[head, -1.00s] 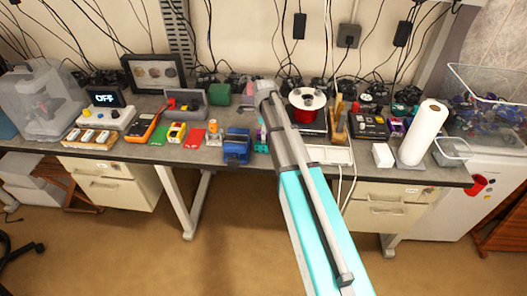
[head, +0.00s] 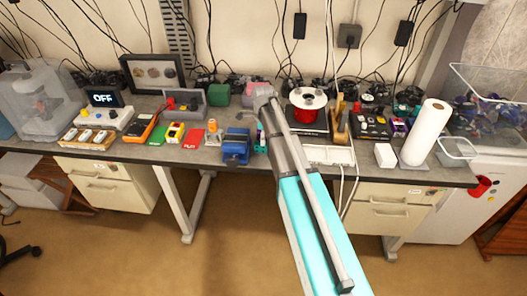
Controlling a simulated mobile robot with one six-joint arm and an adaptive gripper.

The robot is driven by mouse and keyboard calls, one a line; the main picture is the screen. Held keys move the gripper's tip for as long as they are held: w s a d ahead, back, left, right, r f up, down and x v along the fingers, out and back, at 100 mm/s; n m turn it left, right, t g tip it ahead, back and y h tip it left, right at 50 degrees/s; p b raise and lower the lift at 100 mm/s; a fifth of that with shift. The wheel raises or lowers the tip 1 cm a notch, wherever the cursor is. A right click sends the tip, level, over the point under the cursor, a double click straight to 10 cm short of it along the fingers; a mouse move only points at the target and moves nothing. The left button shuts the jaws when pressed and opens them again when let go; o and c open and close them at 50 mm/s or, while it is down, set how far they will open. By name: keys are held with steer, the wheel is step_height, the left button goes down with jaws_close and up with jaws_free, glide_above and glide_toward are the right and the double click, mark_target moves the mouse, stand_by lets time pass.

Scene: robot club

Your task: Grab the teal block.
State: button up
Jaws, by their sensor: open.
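A small teal block (head: 262,147) shows in the head view on the grey workbench, just right of the blue vise. It is partly hidden by my arm, and its full shape is hard to make out. My gripper (head: 262,101) is at the far end of my arm, above the bench and farther back than the teal patch. It is open with nothing visible in it, though its fingers are small and partly hidden.
The blue vise (head: 236,147) stands close on the left. A dark green block (head: 219,94) sits at the back.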

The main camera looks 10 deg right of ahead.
mark_target(264, 148)
steer(key=shift+f+b, duration=1)
steer(key=shift+f, duration=0.25)
jaws_close()
